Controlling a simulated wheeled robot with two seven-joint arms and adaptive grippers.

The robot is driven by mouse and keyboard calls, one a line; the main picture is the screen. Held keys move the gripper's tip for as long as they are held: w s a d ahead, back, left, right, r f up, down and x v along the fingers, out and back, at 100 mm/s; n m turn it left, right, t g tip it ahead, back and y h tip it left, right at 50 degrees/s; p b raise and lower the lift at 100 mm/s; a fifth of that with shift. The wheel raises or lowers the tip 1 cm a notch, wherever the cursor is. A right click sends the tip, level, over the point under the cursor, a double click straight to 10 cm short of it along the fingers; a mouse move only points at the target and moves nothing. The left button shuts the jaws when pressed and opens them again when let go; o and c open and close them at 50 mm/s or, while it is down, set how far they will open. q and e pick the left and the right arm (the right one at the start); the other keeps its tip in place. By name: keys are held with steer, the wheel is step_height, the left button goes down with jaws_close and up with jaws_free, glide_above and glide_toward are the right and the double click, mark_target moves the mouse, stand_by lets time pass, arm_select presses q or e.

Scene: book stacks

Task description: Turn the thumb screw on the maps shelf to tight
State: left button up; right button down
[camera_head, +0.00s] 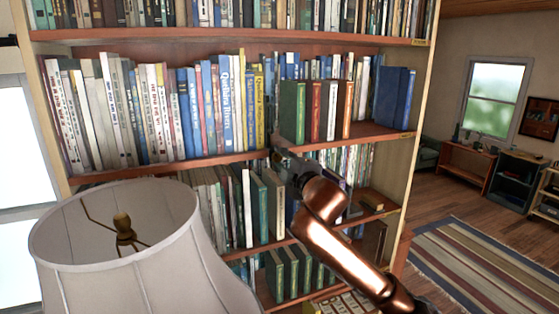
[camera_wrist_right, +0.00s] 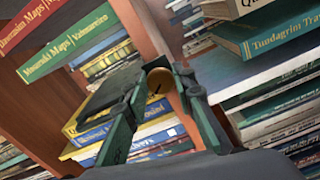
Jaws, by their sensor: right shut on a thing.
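The thumb screw (camera_wrist_right: 159,80) is a round brass-coloured knob with a dark line on its face, seen in the right wrist view between my fingertips. My right gripper (camera_wrist_right: 160,88) is shut on it, one finger on each side. In the head view my right gripper (camera_head: 283,158) is at the front edge of the middle shelf (camera_head: 225,161), and the screw is hidden there. Green and red books with "Maps" on their spines (camera_wrist_right: 68,42) stand at upper left in the right wrist view. My left gripper is not in view.
A large pale lampshade (camera_head: 120,235) stands in front of the bookcase at lower left. Rows of books (camera_head: 150,105) fill the shelves around my right gripper. Open floor with a striped rug (camera_head: 480,262) lies to the right.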

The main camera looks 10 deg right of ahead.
steer(key=m, duration=0.4)
steer(key=shift+a+f, duration=0.1)
steer(key=shift+f, duration=0.1)
steer(key=shift+m, duration=1.7)
steer(key=c, duration=1.6)
jaws_free()
steer(key=shift+r, duration=0.1)
steer(key=shift+s, duration=0.15)
steer(key=s, duration=0.3)
steer(key=s+d, duration=0.1)
steer(key=s, duration=0.3)
steer(key=s+d, duration=0.1)
steer(key=s, duration=0.3)
steer(key=shift+s+d, duration=0.2)
steer(key=shift+s, duration=0.05)
